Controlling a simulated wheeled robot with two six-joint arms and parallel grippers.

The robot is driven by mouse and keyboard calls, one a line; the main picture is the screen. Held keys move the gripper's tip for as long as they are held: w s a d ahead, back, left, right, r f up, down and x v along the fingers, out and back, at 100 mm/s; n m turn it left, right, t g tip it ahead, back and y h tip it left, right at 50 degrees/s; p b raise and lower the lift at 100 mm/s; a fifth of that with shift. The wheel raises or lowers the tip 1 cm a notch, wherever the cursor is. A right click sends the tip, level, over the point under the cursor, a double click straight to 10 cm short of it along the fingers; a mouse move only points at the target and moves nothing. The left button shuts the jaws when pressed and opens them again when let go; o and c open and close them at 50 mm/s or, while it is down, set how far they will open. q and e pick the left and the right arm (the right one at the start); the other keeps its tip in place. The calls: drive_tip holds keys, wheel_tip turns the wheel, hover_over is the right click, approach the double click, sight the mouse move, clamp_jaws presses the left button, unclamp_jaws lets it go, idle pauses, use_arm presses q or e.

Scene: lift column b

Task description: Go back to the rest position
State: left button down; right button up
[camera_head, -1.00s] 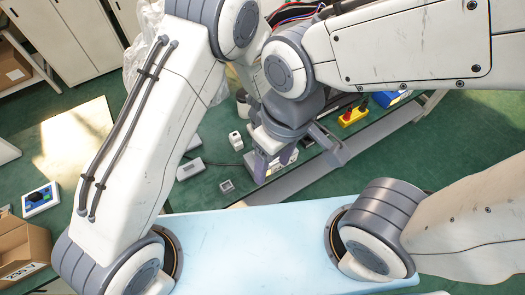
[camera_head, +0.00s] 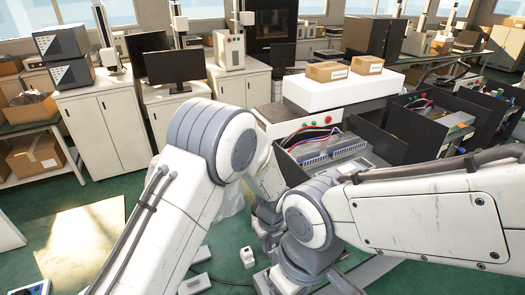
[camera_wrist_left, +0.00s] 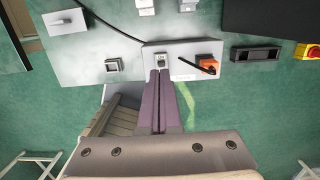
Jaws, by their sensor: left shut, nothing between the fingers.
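My left gripper (camera_wrist_left: 160,73) shows clearly in the left wrist view. In the head view, my two arms cross close to each other low in the middle, and the left gripper is mostly cut off or hidden near the bottom edge. I cannot make out my right gripper.
Behind my arms stands a bench with a white block (camera_head: 340,90) carrying two cartons (camera_head: 367,65), beside open black cases (camera_head: 430,115). White cabinets (camera_head: 105,125) and monitors (camera_head: 173,67) stand at the back left.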

use_arm(q)
drive_tip(key=s+a+r+n+b, duration=0.1)
drive_tip(key=s+r+n+b, duration=0.2)
drive_tip(key=s+r+n, duration=0.65)
drive_tip(key=s+a+r+n+b, duration=0.1)
drive_tip(key=s+a+r+n, duration=0.1)
drive_tip(key=s+n, duration=0.5)
drive_tip(key=s+a+r+n+g+h+b, duration=0.1)
drive_tip(key=s+a+r+n+b, duration=0.1)
drive_tip(key=s+a+n, duration=0.2)
drive_tip(key=s+n, duration=0.3)
drive_tip(key=s, duration=0.1)
drive_tip(key=shift+a+r+h, duration=0.2)
drive_tip(key=shift+h, duration=0.1)
drive_tip(key=shift+s, duration=0.1)
